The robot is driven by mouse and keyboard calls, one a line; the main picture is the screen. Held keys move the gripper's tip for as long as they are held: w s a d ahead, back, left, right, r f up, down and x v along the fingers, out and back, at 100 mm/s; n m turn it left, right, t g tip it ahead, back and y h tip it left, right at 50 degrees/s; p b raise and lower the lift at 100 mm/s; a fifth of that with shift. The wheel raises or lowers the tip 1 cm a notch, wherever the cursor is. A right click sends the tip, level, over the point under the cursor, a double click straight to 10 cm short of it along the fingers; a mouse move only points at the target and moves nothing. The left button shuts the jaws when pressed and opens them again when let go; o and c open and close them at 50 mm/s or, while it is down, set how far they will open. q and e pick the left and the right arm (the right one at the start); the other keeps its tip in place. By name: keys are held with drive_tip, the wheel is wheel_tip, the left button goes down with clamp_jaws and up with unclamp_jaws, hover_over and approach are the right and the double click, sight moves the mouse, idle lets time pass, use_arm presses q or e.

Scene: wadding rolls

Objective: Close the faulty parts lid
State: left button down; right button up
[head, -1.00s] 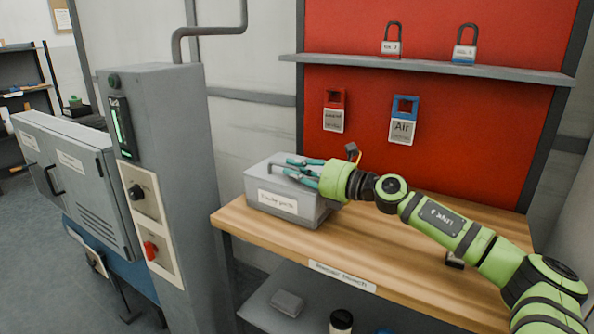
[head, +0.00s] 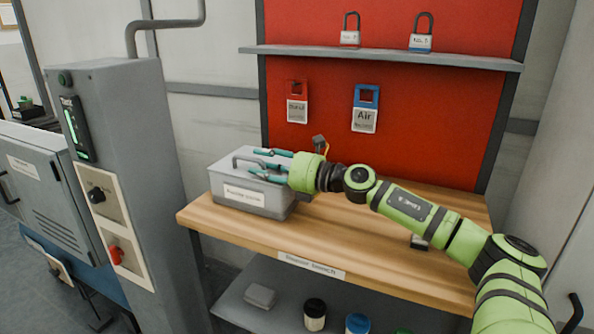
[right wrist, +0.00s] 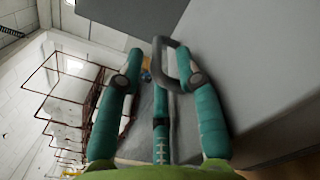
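The grey faulty parts box (head: 262,207) stands on the left end of the wooden bench in the head view, with a white label on its front. Its grey lid (head: 228,168) lies across the top and looks shut, though a small gap would be hard to see. A grey bar handle (head: 236,159) stands on the lid; it also shows in the right wrist view (right wrist: 183,62). My right gripper (head: 262,163) is over the lid at the handle, its teal fingers spread. In the right wrist view the handle is close to the fingers; contact is unclear. My left gripper is out of view.
A red board (head: 430,130) with hanging tags and a shelf (head: 390,57) with padlocks is behind. Jars stand on the lower shelf.

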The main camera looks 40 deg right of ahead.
drive_tip(key=v, duration=1.1)
idle(0.3)
drive_tip(key=shift+s+a+r, duration=0.1)
idle(0.4)
